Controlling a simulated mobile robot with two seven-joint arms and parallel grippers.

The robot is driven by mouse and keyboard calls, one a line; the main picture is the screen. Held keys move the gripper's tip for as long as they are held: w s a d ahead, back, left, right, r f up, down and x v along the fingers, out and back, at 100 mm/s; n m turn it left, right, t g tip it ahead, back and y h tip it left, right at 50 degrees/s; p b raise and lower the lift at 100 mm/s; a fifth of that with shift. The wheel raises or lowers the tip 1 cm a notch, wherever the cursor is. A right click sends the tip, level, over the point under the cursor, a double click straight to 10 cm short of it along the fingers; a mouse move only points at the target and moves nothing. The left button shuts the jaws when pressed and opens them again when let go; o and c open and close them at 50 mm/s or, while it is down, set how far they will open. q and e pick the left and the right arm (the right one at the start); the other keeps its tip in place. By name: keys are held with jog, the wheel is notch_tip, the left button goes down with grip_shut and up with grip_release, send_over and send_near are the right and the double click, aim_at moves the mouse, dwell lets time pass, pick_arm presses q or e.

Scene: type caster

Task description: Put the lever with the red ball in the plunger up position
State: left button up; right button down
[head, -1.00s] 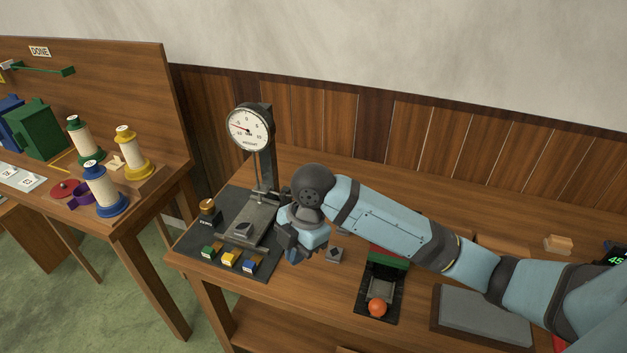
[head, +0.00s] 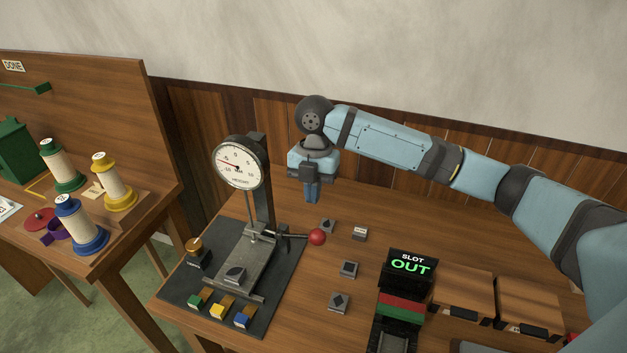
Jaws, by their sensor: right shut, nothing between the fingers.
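The lever with the red ball (head: 317,237) sticks out to the right from the dial gauge stand (head: 262,200), roughly level, its ball above the table. The round dial (head: 239,162) sits at the top of the stand. A thin plunger rod (head: 250,207) runs down from the dial toward the grey plate, where a small dark type piece (head: 235,274) lies. My right gripper (head: 312,198) points down, shut and empty, above and behind the red ball and apart from it. My left gripper is not in view.
Several small grey type pieces (head: 349,268) lie on the table right of the stand. A black box reading SLOT OUT (head: 411,268) stands farther right, beside wooden blocks (head: 463,291). Green, yellow and blue blocks (head: 218,311) sit at the stand's front. Spools (head: 76,226) stand on the left table.

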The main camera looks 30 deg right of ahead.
aim_at(325, 238)
jog(key=x, duration=0.5)
jog(key=d+p+x, duration=0.1)
jog(key=x, duration=0.2)
jog(key=shift+w+d+f, duration=0.1)
jog(key=shift+w+f, duration=0.25)
jog(key=shift+f, duration=0.3)
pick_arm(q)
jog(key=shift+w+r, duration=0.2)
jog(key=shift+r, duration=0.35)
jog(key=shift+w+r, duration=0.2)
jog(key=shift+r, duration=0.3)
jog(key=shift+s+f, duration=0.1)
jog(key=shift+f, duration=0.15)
pick_arm(e)
jog(key=shift+d+f, duration=0.1)
